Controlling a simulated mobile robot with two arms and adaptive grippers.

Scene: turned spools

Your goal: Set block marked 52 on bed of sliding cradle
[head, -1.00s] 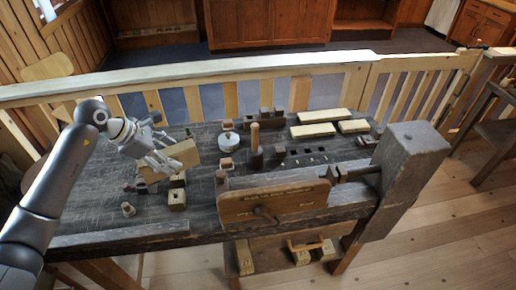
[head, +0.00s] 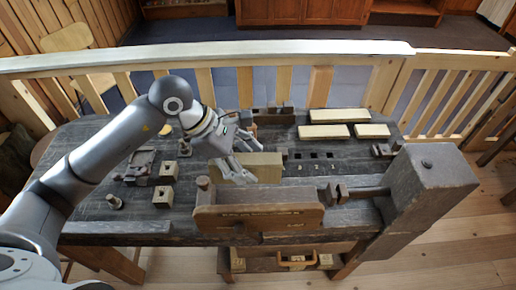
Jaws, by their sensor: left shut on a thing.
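My left gripper (head: 240,176) is shut on a pale wooden block (head: 264,166), which it holds over the middle of the bench. No number can be read on the block, so I cannot tell whether it is the one marked 52. I cannot tell whether the block touches anything below it. A dark low frame-like fixture (head: 136,166) stands on the left of the bench and may be the sliding cradle; this is not certain. My right gripper is not in view.
Pale boards (head: 338,116) lie at the back right. A wooden vise jaw (head: 258,212) runs along the bench front. A big post (head: 430,172) stands at right.

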